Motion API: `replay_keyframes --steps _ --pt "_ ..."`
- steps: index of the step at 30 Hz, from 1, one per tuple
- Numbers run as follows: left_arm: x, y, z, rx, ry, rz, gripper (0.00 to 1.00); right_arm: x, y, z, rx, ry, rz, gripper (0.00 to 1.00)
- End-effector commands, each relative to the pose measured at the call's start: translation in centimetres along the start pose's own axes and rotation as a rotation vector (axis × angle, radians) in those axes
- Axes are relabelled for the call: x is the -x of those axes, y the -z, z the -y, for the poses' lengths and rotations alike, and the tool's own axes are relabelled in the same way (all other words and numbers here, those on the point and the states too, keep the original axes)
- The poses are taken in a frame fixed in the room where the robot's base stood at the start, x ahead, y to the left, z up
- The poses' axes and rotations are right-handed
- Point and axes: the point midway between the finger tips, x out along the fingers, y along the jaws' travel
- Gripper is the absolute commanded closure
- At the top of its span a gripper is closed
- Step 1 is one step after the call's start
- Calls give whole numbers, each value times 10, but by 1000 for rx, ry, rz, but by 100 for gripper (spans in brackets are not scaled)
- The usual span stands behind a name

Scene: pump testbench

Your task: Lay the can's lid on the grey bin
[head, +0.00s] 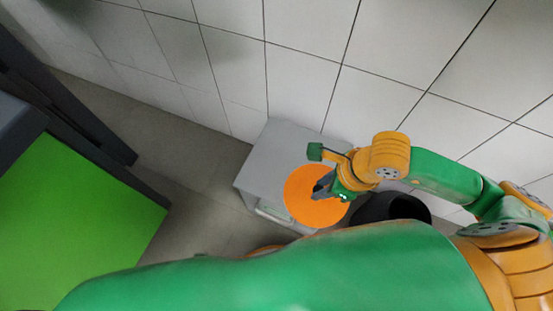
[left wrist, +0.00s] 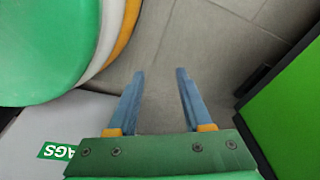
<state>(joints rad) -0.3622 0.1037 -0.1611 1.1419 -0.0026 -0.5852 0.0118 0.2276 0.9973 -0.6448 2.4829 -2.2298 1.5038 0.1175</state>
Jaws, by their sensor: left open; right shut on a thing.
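The can's lid is a flat orange disc (head: 312,203) in the head view. My right gripper (head: 324,189) is shut on its right side. The lid overlaps the right part of the grey bin (head: 262,150); I cannot tell whether it touches the bin or is held above it. The dark round can (head: 412,208) stands right of the bin, partly hidden by my arm. In the left wrist view, my left gripper (left wrist: 160,88) is open and empty above the floor.
A white tiled wall (head: 310,60) stands behind the bin. A bright green surface (head: 70,215) with dark framing is at the left, and a green panel (left wrist: 288,115) shows in the left wrist view. Grey floor (head: 200,170) is clear between the green surface and the bin.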

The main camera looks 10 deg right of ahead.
Motion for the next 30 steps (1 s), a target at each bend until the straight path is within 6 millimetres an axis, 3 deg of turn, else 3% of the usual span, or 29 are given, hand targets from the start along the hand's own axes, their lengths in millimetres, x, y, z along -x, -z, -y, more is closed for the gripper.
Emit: replay_keyframes --steps 1,2,5,9,13,20,24,30 --pt "-14 9 -6 2 -9 -12 50 -17 -2 6 2 5 9 100" --pt "-14 14 -9 4 -15 -14 50 -20 -3 8 4 5 9 100" --pt "0 26 -10 6 -17 -18 50 -30 -22 28 -1 -1 7 100" --pt "15 47 -10 11 -19 -39 50 -63 -45 60 1 -4 5 100" --pt "41 65 -9 15 -22 -60 50 -96 -51 76 3 -3 5 100" --pt "73 76 -8 17 -24 -80 50 -121 -57 91 4 -2 3 100" --pt "98 79 -8 17 -25 -97 50 -143 -50 91 5 -3 1 100" --pt "113 78 -8 17 -25 -100 50 -148 -49 92 5 -1 2 100"
